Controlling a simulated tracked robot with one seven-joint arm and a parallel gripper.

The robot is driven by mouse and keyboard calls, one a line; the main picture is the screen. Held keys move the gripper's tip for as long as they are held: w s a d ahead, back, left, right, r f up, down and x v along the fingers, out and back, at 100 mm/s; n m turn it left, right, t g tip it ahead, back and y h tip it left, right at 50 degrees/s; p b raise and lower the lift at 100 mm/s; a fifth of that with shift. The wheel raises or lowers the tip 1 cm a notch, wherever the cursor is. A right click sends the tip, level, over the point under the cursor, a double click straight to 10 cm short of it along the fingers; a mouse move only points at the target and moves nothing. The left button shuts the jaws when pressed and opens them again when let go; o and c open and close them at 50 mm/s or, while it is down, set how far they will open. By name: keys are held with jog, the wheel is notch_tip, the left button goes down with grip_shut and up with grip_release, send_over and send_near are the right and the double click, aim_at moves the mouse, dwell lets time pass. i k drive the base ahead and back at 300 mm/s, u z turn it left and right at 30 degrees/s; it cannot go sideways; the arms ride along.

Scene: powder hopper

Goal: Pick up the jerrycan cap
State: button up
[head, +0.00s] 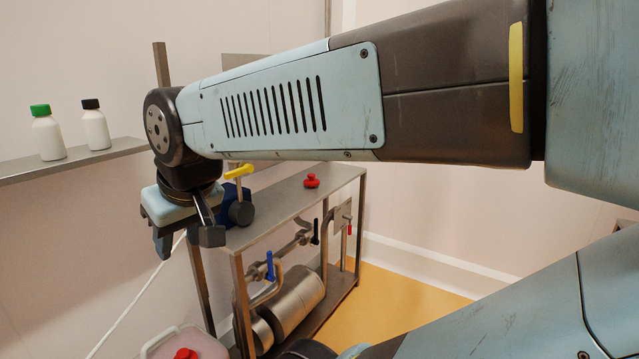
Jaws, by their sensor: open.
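A small red knobbed cap (312,181) lies on the grey metal bench top (285,200), toward its far end. A second red piece (186,354) sits on a pale translucent container (160,345), cut off at the bottom left. I cannot tell for certain which red piece is the jerrycan cap. My gripper (187,241) is open and points down at the left, near the bench's near-left end. It is apart from both red pieces, and nothing shows between its fingers.
A blue body (235,207) with a yellow handle (239,171) stands beside my gripper, partly hidden. Pipes, valves and a steel cylinder (293,299) fill the bench's lower part. A wall shelf (75,163) holds green-capped (48,138) and black-capped (96,130) bottles. Yellow floor (400,305) is clear.

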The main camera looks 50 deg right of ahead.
aim_at(310, 182)
jog(key=u, duration=1.15)
jog(key=i, duration=0.1)
jog(key=z, duration=2.55)
jog(key=k, duration=0.9)
jog(key=z, duration=0.2)
jog(key=i, duration=0.9)
jog(key=u, duration=0.1)
